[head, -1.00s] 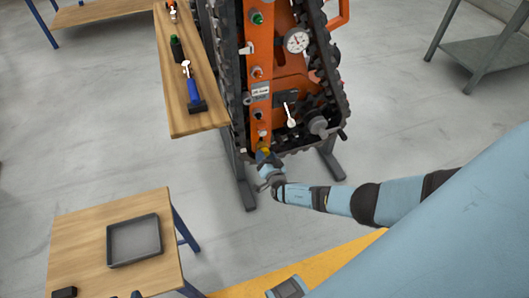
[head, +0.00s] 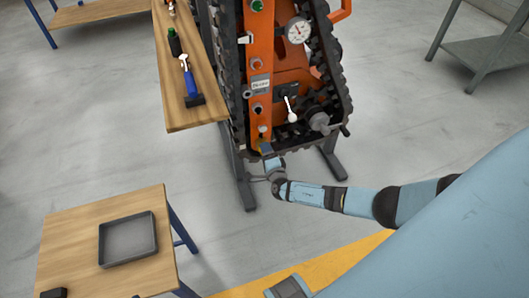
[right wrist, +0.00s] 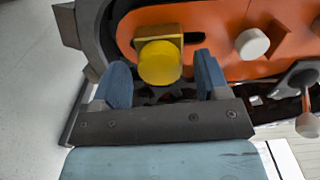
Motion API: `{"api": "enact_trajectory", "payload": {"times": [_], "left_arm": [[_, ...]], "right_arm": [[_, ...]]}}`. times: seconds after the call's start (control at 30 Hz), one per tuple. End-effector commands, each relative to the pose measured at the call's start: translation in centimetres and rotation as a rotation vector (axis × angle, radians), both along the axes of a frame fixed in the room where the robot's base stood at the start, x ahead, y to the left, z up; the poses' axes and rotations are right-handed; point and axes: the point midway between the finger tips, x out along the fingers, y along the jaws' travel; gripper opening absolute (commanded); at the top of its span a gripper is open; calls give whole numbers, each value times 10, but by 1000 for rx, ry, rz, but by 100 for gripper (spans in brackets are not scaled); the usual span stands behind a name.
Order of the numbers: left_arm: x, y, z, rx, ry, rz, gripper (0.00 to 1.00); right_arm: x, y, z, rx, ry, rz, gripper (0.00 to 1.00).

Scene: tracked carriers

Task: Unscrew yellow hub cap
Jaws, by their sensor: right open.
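The yellow hub cap (right wrist: 160,62) shows in the right wrist view as a round yellow knob on a square yellow base, at the lower end of the orange carrier panel (right wrist: 215,28). My right gripper (right wrist: 160,75) is open, its two blue fingers standing to the left and right of the cap. Whether a finger touches the cap I cannot tell. In the head view the right gripper (head: 268,158) is at the bottom of the tracked carrier (head: 285,80), and only a little yellow shows beside it.
A white knob (right wrist: 252,44) and a lever with a white ball (right wrist: 306,124) are right of the cap. A bench with tools (head: 205,115) stands left of the carrier. A table with a grey tray (head: 128,240) is at lower left.

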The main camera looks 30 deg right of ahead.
Motion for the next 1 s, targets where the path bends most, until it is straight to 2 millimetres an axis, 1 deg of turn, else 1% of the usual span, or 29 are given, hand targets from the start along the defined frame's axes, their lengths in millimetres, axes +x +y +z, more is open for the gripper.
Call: {"api": "enact_trajectory", "payload": {"times": [0.03, 0.1, 0.33, 0.4, 0.5, 0.57, 0.67, 0.7, 0.73, 0.77, 0.9, 0.97, 1.0], "left_arm": [[0, 0, -9, 0, 0, 0, 43], [0, 0, -20, 0, 0, 0, 43], [0, 0, -56, 1, 2, 1, 43], [0, 0, -61, 0, 1, 0, 43], [1, -1, -62, -3, -2, -1, 43], [2, -3, -54, -15, -14, -2, 43], [4, -10, -19, -61, -57, -12, 43], [8, -14, -12, -85, -93, -18, 43], [13, -18, -10, -104, -130, -25, 43], [17, -22, -2, -126, -172, -32, 43], [29, -42, 43, -241, -372, -68, 43], [30, -49, 64, -296, -459, -87, 43], [30, -53, 77, -333, -515, -98, 43]], "right_arm": [[0, 0, -4, 59, -15, 0, 68], [0, 0, -7, 189, -47, 1, 68], [0, 0, -7, 633, -154, 1, 68], [0, 0, -6, 719, -174, 0, 68], [0, 0, -5, 774, -187, 0, 68], [0, 0, -4, 779, -188, 0, 68], [0, -1, -5, 776, -187, 0, 68], [0, -1, -11, 813, -196, 0, 68], [0, -1, -14, 875, -212, 0, 68], [0, -1, -14, 932, -227, 0, 68], [-1, 0, -13, 1202, -290, 1, 68], [0, 0, -12, 1317, -319, 3, 68], [0, 0, -11, 1389, -336, 2, 68]]}}
